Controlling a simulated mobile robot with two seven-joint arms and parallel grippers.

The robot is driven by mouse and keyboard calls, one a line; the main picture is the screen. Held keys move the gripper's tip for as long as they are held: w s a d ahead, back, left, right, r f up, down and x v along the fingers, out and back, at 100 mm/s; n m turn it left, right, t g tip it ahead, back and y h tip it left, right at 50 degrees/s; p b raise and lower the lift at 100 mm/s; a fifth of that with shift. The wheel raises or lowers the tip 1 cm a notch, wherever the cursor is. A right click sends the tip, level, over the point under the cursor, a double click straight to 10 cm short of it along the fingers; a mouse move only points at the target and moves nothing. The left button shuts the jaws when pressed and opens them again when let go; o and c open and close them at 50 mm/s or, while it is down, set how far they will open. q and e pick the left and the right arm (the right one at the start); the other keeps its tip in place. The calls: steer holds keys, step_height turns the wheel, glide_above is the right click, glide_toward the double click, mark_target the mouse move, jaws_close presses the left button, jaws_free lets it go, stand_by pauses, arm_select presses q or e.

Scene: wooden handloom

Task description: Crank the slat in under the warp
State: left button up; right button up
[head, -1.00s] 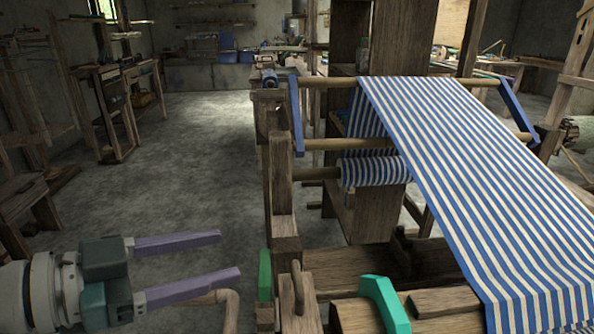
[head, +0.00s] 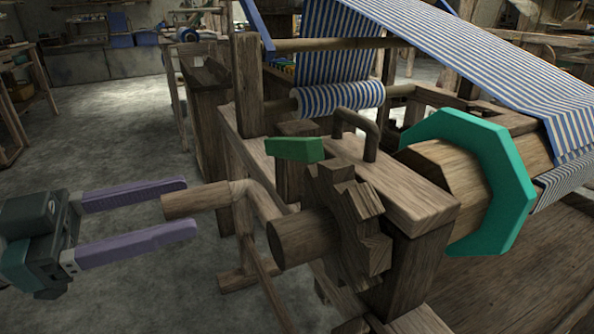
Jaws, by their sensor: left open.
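The blue-and-white striped warp (head: 460,45) runs over the loom from the upper middle to the right, and part is wound on a striped roll (head: 340,98). A wooden crank (head: 215,198) with a bent handle sticks out at the left of the loom, near a toothed wooden wheel (head: 345,220) on a round shaft. I cannot make out a separate slat. My right gripper is not in view.
A green pawl-like piece (head: 294,149) sits by the toothed wheel. A large teal octagonal flange (head: 480,180) surrounds the wooden beam at right. A bent wooden handle (head: 358,130) stands on the frame. Open floor (head: 110,140) lies left of the loom.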

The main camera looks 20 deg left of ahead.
mark_target(220, 195)
arm_select(q)
steer(key=shift+b+x, duration=0.3)
steer(key=shift+x, duration=1.45)
steer(key=shift+c, duration=0.2)
jaws_close()
